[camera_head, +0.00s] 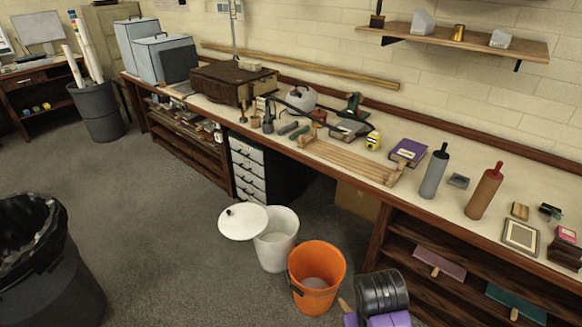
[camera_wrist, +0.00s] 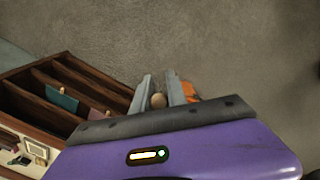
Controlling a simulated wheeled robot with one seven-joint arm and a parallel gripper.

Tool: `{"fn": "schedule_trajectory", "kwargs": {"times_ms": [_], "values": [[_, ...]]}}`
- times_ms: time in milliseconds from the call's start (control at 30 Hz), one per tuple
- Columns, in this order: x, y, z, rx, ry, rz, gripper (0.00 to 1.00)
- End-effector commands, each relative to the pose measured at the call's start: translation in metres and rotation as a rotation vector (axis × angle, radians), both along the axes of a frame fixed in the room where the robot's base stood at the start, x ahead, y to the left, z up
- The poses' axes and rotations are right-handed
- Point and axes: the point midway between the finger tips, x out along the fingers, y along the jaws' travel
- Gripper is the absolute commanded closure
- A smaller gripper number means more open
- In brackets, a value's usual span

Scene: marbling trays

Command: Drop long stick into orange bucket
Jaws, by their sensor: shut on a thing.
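The orange bucket (camera_head: 312,301) stands on the floor in front of the bench, its open top facing up. My gripper (camera_wrist: 161,84) is shut on the long stick (camera_wrist: 158,101), whose round tan end shows between the two grey fingers in the wrist view. In the head view my purple and black wrist is at the bottom, just right of the bucket; the fingers are hidden. A short tan piece beside the wrist there looks like part of the stick (camera_head: 345,306). A sliver of the orange bucket also shows behind the right finger in the wrist view (camera_wrist: 189,91).
A white bucket (camera_head: 276,250) with a tilted lid (camera_head: 243,222) stands behind and left of the orange one. The long bench (camera_head: 335,192) with shelves runs along the right. A dark bin (camera_head: 55,285) is at the left. Open floor (camera_head: 165,235) lies between.

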Motion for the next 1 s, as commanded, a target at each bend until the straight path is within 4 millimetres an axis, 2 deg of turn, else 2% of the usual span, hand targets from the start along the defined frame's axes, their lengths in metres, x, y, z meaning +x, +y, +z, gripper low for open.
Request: {"fn": "schedule_trajectory", "kwargs": {"times_ms": [33, 333, 1000], "values": [[0.000, 0.000, -0.014, 0.000, 0.000, 0.000, 1.00], [0.000, 0.000, -0.060, 0.000, 0.000, -0.001, 1.00], [0.000, -0.001, -0.062, 0.000, 0.000, -0.002, 1.00]]}}
